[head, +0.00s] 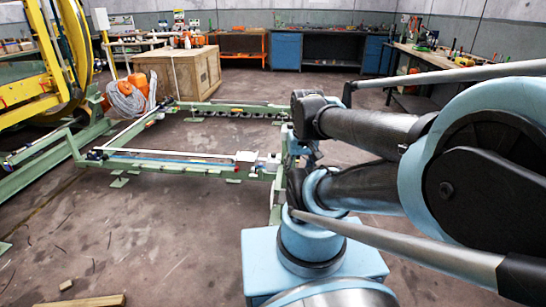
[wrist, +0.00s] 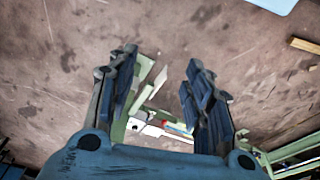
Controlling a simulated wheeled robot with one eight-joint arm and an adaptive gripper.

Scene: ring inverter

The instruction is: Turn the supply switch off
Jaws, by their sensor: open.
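I cannot clearly make out the supply switch in either view. A white box on a post (head: 101,19) stands at the far left in the head view; whether it carries the switch is too small to tell. My gripper (wrist: 160,62) is open and empty in the wrist view, its two dark fingers spread above the floor. Part of a green frame (wrist: 143,92) shows between and beyond the fingers, with a white part (wrist: 151,130) low in the gap. In the head view my arm's black links hide most of my gripper.
The low green frame (head: 200,166) lies across the floor ahead. Workbenches (head: 328,45) line the back. Loose timber (head: 85,301) lies near left; the left foreground floor is mostly clear.

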